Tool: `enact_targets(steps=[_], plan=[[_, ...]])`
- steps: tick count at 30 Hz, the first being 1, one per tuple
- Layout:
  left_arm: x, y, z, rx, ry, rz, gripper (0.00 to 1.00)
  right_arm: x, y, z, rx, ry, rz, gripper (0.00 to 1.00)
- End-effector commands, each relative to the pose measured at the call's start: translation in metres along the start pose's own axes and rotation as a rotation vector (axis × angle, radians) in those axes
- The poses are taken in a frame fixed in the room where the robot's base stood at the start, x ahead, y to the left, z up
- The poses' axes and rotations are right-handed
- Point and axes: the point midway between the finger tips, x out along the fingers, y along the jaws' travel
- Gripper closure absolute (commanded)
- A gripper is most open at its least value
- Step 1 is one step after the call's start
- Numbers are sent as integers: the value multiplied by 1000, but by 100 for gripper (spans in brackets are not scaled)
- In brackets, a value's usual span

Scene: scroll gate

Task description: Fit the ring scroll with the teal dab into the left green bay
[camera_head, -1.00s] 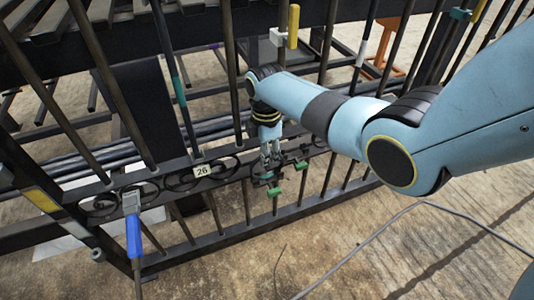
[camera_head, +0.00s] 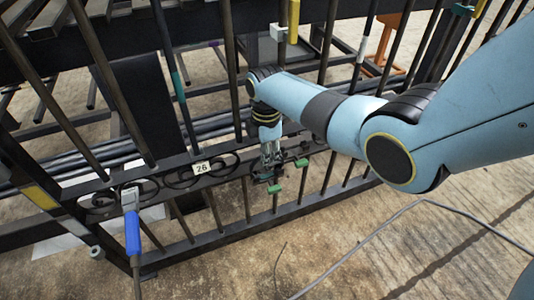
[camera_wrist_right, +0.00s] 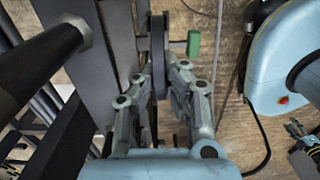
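My right gripper (camera_head: 271,160) is down at the lower rail of the dark gate. It also shows in the right wrist view (camera_wrist_right: 158,72), where its two fingers close on both sides of a dark, narrow ring scroll (camera_wrist_right: 158,38) seen edge-on. The teal dab on it cannot be made out. Two green markers, an upper one (camera_head: 301,163) and a lower one (camera_head: 274,189), sit at the rail beside the gripper. One green marker (camera_wrist_right: 194,43) shows right of the ring in the wrist view. The bay between them is largely hidden by the gripper. My left gripper is out of view.
Mounted dark scrolls (camera_head: 178,179) line the rail left of a plate marked 26 (camera_head: 201,167). A blue-handled tool (camera_head: 132,232) hangs at the rail's left. Upright bars (camera_head: 110,80) stand close around. A grey cable (camera_head: 385,232) lies on the open floor at right.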

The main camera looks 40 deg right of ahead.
Motion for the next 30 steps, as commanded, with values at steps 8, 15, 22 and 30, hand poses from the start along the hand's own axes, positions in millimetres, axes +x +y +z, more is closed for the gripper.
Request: enact_targets(steps=[8,15,22,30], plan=[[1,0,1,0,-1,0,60,2,0,0,0,0,1,90],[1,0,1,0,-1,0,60,2,1,0,0,0,2,67],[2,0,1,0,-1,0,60,2,2,0,0,0,6,67],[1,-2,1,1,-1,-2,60,-12,4,0,0,0,12,67]])
